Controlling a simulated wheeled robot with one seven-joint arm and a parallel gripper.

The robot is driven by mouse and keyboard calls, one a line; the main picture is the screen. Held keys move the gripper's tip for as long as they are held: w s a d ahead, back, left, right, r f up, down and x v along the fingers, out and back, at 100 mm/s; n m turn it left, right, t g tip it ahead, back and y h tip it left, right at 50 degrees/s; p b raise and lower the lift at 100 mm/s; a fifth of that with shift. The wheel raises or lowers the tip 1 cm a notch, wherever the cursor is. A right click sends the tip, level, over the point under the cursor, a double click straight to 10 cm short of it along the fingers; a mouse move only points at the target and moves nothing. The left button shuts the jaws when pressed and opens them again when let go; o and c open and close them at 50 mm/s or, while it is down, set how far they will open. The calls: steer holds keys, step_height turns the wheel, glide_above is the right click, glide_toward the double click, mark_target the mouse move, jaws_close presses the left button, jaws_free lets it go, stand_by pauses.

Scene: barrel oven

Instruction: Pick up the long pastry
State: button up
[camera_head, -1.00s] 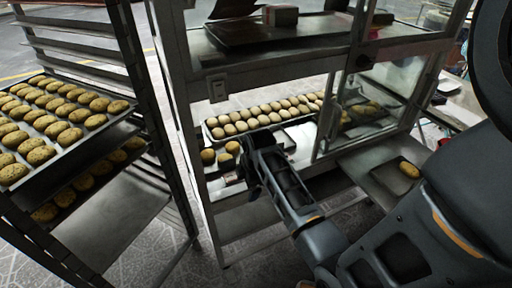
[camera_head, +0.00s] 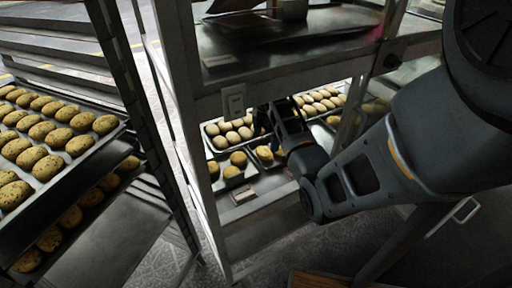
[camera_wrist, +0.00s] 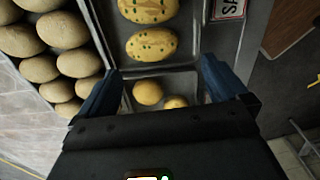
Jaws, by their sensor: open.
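My gripper (camera_wrist: 162,80) is open and empty, its two blue fingers spread above a small metal tray (camera_wrist: 190,82). Two small, rounder yellow pastries (camera_wrist: 148,92) lie in that tray between the fingers in the wrist view. Two longer oval pastries with green specks (camera_wrist: 152,44) lie in the tray section just beyond the fingertips, at the top of the wrist view. In the head view, yellow pastries (camera_head: 232,172) sit on the cabinet's lower shelf. My arm hides part of the trays there. I cannot tell for sure which one is the long pastry.
A tray of plain pale buns (camera_wrist: 62,30) lies left of the gripper in the wrist view. The metal cabinet (camera_head: 215,95) has an upper shelf above my arm and a post at its left front. A rack with trays of speckled pastries (camera_head: 60,138) stands at the left.

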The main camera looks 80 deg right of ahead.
mark_target(264, 151)
steer(key=shift+w+d+f, duration=0.15)
steer(key=shift+w+d, duration=0.05)
steer(key=shift+d, duration=0.1)
steer(key=shift+w+f, duration=0.1)
steer(key=shift+f, duration=0.2)
steer(key=shift+d+f+b, duration=0.15)
steer(key=shift+f, duration=1.6)
steer(key=shift+d+f+b, duration=0.1)
steer(key=shift+f+b, duration=0.05)
steer(key=shift+f, duration=1.55)
steer(key=c, duration=0.8)
